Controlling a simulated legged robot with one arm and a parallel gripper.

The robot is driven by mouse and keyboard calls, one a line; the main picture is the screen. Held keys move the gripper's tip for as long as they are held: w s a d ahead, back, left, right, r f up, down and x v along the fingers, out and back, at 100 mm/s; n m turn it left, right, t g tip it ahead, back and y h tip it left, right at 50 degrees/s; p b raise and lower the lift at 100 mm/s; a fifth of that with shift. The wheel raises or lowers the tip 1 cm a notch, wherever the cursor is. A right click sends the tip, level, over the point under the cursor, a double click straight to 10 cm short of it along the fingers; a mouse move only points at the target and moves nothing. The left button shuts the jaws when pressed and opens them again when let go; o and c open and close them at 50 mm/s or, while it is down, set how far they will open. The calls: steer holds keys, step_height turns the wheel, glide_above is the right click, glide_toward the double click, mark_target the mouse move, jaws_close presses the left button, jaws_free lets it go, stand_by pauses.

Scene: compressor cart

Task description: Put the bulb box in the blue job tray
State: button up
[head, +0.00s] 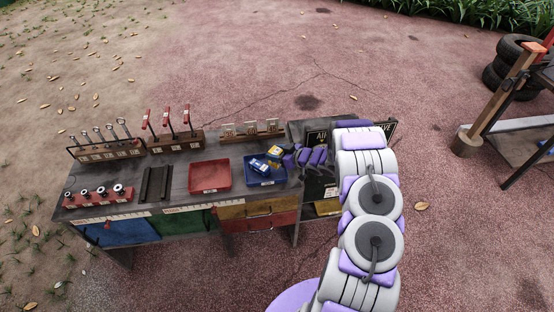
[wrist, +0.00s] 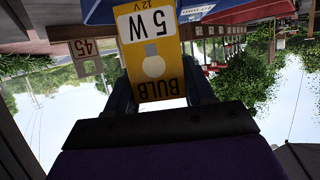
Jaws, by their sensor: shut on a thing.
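The bulb box (head: 275,152) is yellow and white, with "BULB 5 W 12V" printed on it. It fills the upper middle of the wrist view (wrist: 152,62), upside down there. My gripper (head: 284,155) is shut on it, with a dark finger on each side. The blue job tray (head: 281,174) stands on the bench just left of my gripper. The box appears over its back right part; I cannot tell whether it touches the tray. A blue and white packet (head: 259,166) lies in the tray.
A red tray (head: 210,175) stands left of the blue one. Behind are a rack of red-handled tools (head: 175,142) and a wooden rack (head: 250,133). A dark holder (head: 154,184) and a red socket strip (head: 98,197) are farther left. A black sign (head: 316,137) stands behind my arm.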

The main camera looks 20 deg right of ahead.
steer(key=f, duration=0.1)
steer(key=a+f+b, duration=0.1)
steer(key=f, duration=0.1)
steer(key=shift+f, duration=0.1)
steer(key=shift+d, duration=0.35)
steer(key=o, duration=0.7)
steer(key=shift+d, duration=0.25)
steer(key=o, duration=0.3)
steer(key=shift+s+a, duration=0.1)
steer(key=shift+a, duration=0.4)
steer(key=p+v, duration=0.3)
steer(key=v, duration=0.9)
steer(key=shift+d, duration=0.2)
